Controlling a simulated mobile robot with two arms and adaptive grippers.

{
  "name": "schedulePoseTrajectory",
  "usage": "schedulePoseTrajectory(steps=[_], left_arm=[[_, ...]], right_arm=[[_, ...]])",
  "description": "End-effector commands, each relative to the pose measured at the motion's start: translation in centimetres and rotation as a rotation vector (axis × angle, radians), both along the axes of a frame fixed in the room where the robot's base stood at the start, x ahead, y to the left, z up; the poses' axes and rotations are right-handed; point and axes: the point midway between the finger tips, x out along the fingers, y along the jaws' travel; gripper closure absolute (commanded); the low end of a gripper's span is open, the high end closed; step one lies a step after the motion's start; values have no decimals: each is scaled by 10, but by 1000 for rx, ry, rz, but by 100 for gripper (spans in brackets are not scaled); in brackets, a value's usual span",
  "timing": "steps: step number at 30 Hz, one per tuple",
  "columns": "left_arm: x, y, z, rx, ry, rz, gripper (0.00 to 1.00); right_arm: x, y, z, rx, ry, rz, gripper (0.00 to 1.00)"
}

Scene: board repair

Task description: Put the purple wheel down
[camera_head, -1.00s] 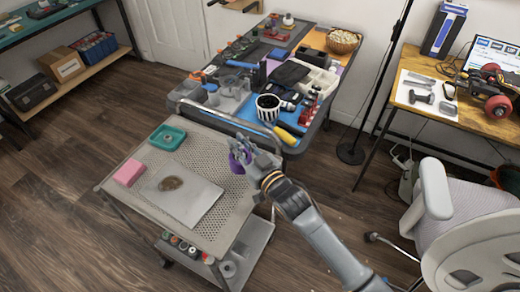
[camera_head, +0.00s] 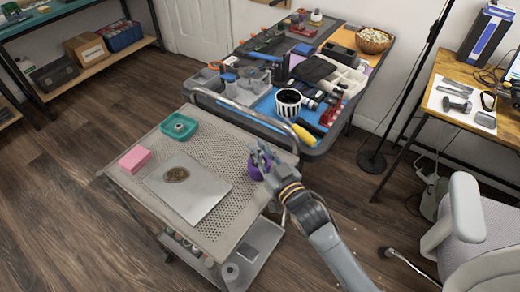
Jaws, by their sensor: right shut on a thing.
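The purple wheel (camera_head: 255,171) is between the fingers of my right gripper (camera_head: 262,163), at the right edge of the grey perforated cart top (camera_head: 222,165). The gripper is shut on the wheel and partly hides it. I cannot tell whether the wheel touches the cart top. My left gripper does not show.
On the cart lie a pale sheet with a brown patch (camera_head: 198,200), a pink block (camera_head: 134,160) and a teal dish (camera_head: 179,126). The perforated surface between sheet and gripper is bare.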

Motion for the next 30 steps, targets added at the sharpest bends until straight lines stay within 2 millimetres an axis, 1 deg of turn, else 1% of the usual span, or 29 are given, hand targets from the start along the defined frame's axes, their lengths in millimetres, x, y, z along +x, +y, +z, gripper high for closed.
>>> schedulePoseTrajectory(steps=[1,4,12,15,16,20,27,30], left_arm=[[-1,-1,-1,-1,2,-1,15],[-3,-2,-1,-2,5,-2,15],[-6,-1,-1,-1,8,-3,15],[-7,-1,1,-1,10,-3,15],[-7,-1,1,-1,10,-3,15],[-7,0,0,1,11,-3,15],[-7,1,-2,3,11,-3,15],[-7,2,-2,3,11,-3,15]], right_arm=[[0,0,-2,-1,1,0,81],[0,0,-1,-1,1,0,60],[0,0,-1,0,0,0,60],[0,0,4,1,-1,0,60],[-2,-1,2,-1,1,0,60],[-19,-11,0,-2,3,0,60],[-65,-38,0,-3,4,0,60],[-82,-47,1,-2,3,0,60]])
